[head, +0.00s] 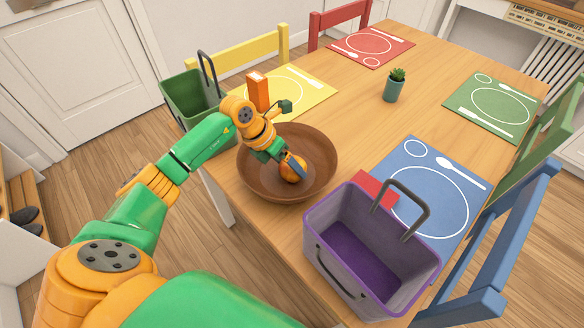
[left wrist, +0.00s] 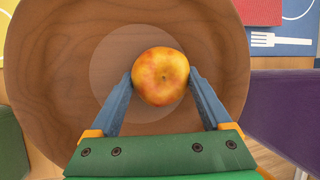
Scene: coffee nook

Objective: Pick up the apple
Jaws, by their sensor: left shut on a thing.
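A yellow-orange apple (head: 293,168) with a red blush is inside a brown wooden bowl (head: 322,141) on the table. My left gripper (head: 292,167) reaches down into the bowl and is shut on the apple. In the left wrist view the apple (left wrist: 160,76) sits between the two blue fingers, one touching each side. The bowl (left wrist: 45,70) lies beneath it there. I cannot tell whether the apple touches the bowl's bottom. My right gripper is not in view.
A purple-lined basket (head: 372,250) stands right of the bowl, beside a red box (head: 374,188). A green basket (head: 192,98) and an orange box (head: 257,90) are behind my arm. A potted plant (head: 394,86) and colored placemats occupy the far table. Chairs surround it.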

